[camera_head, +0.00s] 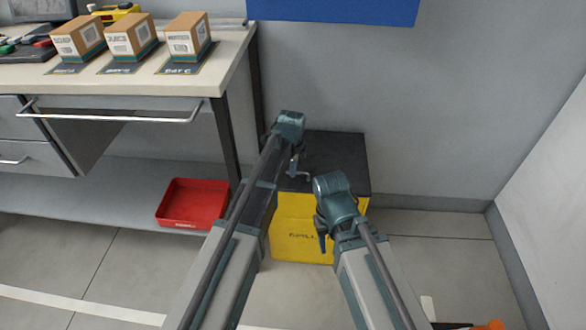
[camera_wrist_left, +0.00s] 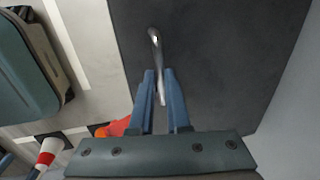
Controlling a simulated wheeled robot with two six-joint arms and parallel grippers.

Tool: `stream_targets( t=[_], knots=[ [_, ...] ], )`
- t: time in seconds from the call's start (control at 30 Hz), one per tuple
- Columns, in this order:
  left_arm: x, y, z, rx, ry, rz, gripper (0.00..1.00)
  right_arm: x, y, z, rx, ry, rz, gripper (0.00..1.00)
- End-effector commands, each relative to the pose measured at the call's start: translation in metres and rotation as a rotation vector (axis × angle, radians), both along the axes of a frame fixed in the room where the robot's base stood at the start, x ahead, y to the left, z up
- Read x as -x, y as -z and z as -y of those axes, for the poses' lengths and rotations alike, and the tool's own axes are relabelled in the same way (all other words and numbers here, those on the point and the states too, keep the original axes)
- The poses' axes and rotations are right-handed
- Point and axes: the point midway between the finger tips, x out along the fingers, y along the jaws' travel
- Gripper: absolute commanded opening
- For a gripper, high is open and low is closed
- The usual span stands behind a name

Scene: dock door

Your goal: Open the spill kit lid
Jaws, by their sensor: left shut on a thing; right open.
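The spill kit is a yellow box (camera_head: 298,244) with a flat dark lid (camera_head: 342,150), standing on the floor against the wall. The lid lies level on the box and looks closed. It fills much of the left wrist view (camera_wrist_left: 225,60). A shiny metal handle (camera_wrist_left: 155,40) stands on the lid. My left gripper (camera_head: 293,170) is over the lid's front left part, its blue fingers (camera_wrist_left: 158,78) shut on the handle. My right gripper (camera_head: 321,238) is in front of the box's yellow face; its arm hides part of the box. Its fingers are small in view.
A workbench (camera_head: 120,75) with several cartons is at the left. A red tray (camera_head: 194,204) sits on its lower shelf, left of the kit. A wall is close behind the kit and another (camera_head: 550,190) is at the right. Orange things (camera_head: 490,325) lie at bottom right.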

Motion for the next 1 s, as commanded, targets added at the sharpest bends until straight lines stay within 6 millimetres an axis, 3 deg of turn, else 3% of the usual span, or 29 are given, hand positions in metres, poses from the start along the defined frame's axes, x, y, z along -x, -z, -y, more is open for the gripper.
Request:
stream_targets(
  t=[0.8,1.0],
  knots=[
    [0.0,0.0,0.0,0.0,0.0,-0.001,0.0,0.0,0.0,0.0,0.0,0.0,0.0,0.5],
    [-0.005,-0.014,0.0,0.0,0.0,-0.033,0.0,0.0,-0.016,0.0,-0.002,0.001,-0.001,0.5]
  ],
)
